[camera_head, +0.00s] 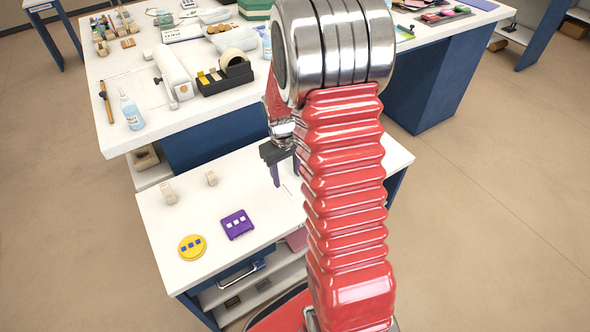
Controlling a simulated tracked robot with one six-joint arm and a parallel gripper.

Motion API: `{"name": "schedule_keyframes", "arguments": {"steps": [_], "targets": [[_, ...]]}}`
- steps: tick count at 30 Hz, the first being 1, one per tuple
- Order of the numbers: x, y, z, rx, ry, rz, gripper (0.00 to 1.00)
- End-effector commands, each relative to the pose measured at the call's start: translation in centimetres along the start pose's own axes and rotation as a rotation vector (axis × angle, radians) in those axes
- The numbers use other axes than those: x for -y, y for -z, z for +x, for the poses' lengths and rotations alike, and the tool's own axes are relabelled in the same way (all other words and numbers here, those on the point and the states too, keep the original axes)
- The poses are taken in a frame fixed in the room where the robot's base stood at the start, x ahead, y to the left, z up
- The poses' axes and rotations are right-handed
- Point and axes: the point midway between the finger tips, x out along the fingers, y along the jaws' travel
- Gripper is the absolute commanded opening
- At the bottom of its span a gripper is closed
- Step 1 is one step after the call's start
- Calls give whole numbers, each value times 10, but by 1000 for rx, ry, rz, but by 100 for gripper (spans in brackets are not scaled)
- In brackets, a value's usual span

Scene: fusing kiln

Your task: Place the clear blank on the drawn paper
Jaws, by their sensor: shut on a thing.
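My gripper (285,174) is over the low white table, right of its middle, with its dark fingers pointing down. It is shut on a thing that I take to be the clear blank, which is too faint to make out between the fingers. Thin faint lines (288,190) show on the white top just by the fingers. They may belong to the drawn paper, but its outline cannot be told from the table. My red arm hides the table to the right of the gripper.
The low white table (165,245) bears a yellow disc (192,247), a purple square (237,224) and two small cream blocks (168,194).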

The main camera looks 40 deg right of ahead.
Motion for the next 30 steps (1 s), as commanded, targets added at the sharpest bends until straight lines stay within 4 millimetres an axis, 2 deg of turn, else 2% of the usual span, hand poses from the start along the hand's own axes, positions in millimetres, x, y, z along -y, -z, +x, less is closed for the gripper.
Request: {"name": "schedule_keyframes", "arguments": {"steps": [9, 15, 18, 22, 30], "targets": [[98, 33, 26, 0, 1, -33, 9], [160, 43, 41, -1, 0, -45, 9], [182, 44, 47, -2, 0, -50, 9], [197, 45, 50, -4, -1, -50, 9], [199, 45, 51, -4, 0, -47, 9]]}}
